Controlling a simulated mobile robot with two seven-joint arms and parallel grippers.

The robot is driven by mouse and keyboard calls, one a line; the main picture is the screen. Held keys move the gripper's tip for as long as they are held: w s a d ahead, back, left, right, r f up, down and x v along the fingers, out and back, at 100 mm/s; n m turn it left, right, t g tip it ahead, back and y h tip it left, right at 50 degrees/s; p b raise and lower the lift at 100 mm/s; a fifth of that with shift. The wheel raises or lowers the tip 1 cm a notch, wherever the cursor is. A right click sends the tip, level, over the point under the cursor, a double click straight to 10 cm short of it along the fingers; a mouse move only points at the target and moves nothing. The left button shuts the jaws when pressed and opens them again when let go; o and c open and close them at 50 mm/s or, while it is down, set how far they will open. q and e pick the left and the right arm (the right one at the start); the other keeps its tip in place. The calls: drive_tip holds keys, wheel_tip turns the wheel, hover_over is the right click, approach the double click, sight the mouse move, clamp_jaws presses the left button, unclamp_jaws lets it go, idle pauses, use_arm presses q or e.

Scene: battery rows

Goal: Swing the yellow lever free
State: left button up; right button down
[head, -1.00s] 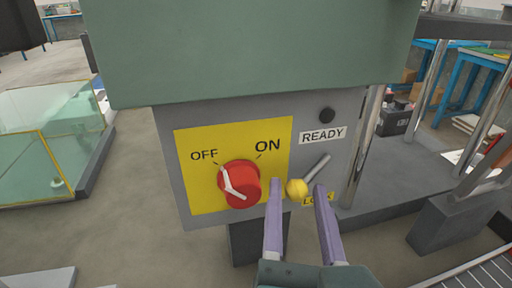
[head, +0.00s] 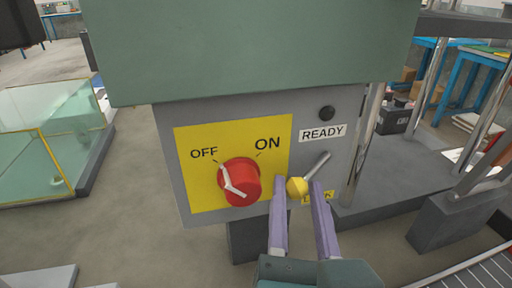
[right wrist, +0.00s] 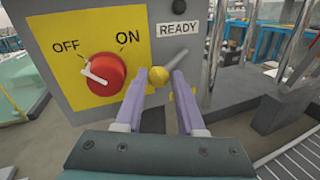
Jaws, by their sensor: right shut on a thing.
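The yellow lever is a metal rod (head: 318,166) with a yellow ball knob (head: 297,187) at its lower left end. It slants up to the right on a grey panel. My right gripper (head: 298,182) has its two purple fingers on either side of the knob, shut on it. The right wrist view also shows the knob (right wrist: 158,76) between the fingertips. A yellow LOCK label (head: 325,197) beside the knob is partly hidden by the right finger. My left gripper is not in view.
Left of the lever, a red rotary switch (head: 240,182) sits on a yellow plate (head: 197,145) marked OFF and ON. A READY label (head: 322,133) and a dark round lamp (head: 327,113) are above. A green housing (head: 250,50) overhangs the panel. A metal post (head: 366,150) stands at right.

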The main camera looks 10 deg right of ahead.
use_arm(q)
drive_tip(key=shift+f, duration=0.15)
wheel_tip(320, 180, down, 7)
drive_tip(key=b, duration=0.7)
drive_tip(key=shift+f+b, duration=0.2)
drive_tip(key=shift+b, duration=0.1)
use_arm(e)
drive_tip(key=shift+d+f+n+t+y, duration=0.65)
drive_tip(key=shift+d+n, duration=0.25)
drive_tip(key=shift+n, duration=1.8)
drive_tip(key=shift+d+f+n+t+y, duration=0.65)
drive_tip(key=shift+d+n, duration=0.25)
drive_tip(key=shift+n, duration=1.8)
drive_tip(key=shift+d+f+n+t+y, duration=0.5)
drive_tip(key=shift+d+f+n+t, duration=0.3)
drive_tip(key=shift+n, duration=1.9)
drive_tip(key=shift+d+r, duration=0.15)
drive_tip(key=c, duration=0.8)
unclamp_jaws()
drive_tip(key=shift+w, duration=0.1)
